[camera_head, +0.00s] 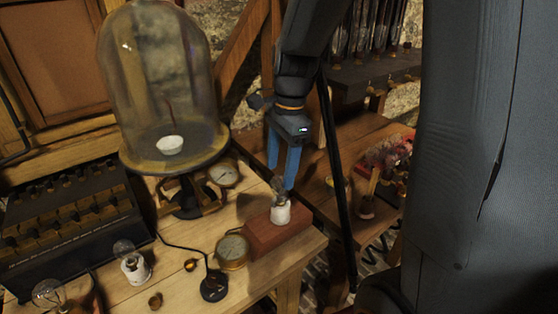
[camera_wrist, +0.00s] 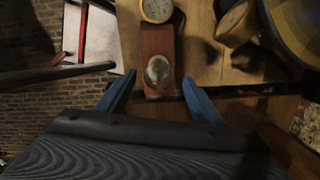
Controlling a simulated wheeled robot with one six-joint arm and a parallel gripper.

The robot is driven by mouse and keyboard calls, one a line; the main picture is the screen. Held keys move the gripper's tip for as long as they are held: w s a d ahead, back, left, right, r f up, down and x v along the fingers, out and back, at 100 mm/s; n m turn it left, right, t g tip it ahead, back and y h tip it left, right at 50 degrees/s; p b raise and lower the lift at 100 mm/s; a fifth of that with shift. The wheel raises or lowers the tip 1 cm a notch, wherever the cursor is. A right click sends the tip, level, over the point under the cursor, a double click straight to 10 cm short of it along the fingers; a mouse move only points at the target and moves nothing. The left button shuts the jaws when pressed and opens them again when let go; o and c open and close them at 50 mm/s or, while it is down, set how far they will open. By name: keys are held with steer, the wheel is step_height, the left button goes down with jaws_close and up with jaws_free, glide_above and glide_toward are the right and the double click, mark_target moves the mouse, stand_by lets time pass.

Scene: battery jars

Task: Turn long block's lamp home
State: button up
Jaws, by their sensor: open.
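The long block (camera_head: 264,236) is a reddish-brown wooden block near the right edge of the table. Its lamp (camera_head: 280,208), a clear glass bulb in a white socket, stands upright on it. In the wrist view the block (camera_wrist: 157,42) runs away from me, and the lamp (camera_wrist: 158,70) shows from above at its near end. My gripper (camera_head: 285,180) points down just above the lamp, its blue fingers apart. In the wrist view my gripper (camera_wrist: 158,88) has a finger on each side of the lamp's line, with nothing between them. I cannot tell whether the lamp is fully seated.
A glass bell jar (camera_head: 160,80) stands behind on the left. Round gauges (camera_head: 232,251) and (camera_wrist: 157,9) sit beside the block. Another bulb (camera_head: 131,262) stands in a white socket on the left. A black switch box (camera_head: 75,225) fills the left side.

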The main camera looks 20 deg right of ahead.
mark_target(276, 200)
steer(key=f, duration=0.6)
steer(key=shift+s+a+f+p, duration=0.2)
steer(key=shift+a+p, duration=0.1)
steer(key=shift+p, duration=0.1)
steer(key=c, duration=1.2)
steer(key=shift+o, duration=0.2)
steer(key=shift+m+p, duration=0.35)
steer(key=shift+m, duration=0.05)
steer(key=shift+w+r+m+p, duration=0.1)
steer(key=shift+m+p, duration=1.2)
steer(key=shift+m, duration=0.1)
steer(key=shift+m+t+p, duration=0.3)
steer(key=shift+m+p, duration=0.2)
steer(key=shift+w+m+p, duration=0.1)
steer(key=shift+m+p, duration=0.8)
steer(key=shift+m, duration=0.1)
steer(key=shift+m+t+p, duration=0.3)
steer(key=shift+m+p, duration=1.7)
steer(key=shift+p, duration=0.55)
